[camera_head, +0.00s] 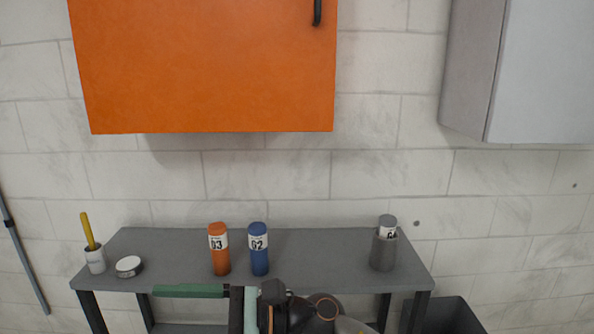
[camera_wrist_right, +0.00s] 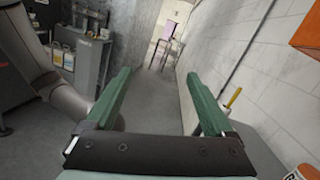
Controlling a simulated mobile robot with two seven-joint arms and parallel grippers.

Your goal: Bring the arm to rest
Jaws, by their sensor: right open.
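My right gripper (camera_head: 190,291) shows low in the head view, in front of the front edge of the grey table (camera_head: 320,256), with its green fingers pointing left. In the right wrist view the two green fingers (camera_wrist_right: 158,75) stand wide apart with nothing between them. In the head view an orange bottle (camera_head: 219,262) and a blue bottle (camera_head: 259,263) stand upright on the table behind the gripper. A grey-capped bottle (camera_head: 387,222) sits in a dark grey holder (camera_head: 383,254) at the table's right. My left gripper is not in view.
A white cup (camera_head: 95,261) with a yellow-handled tool and a round white-topped tin (camera_head: 128,264) stand at the table's left. An orange cabinet (camera_head: 205,65) and a grey cabinet (camera_head: 545,70) hang above. A dark bin (camera_head: 452,315) stands right of the table.

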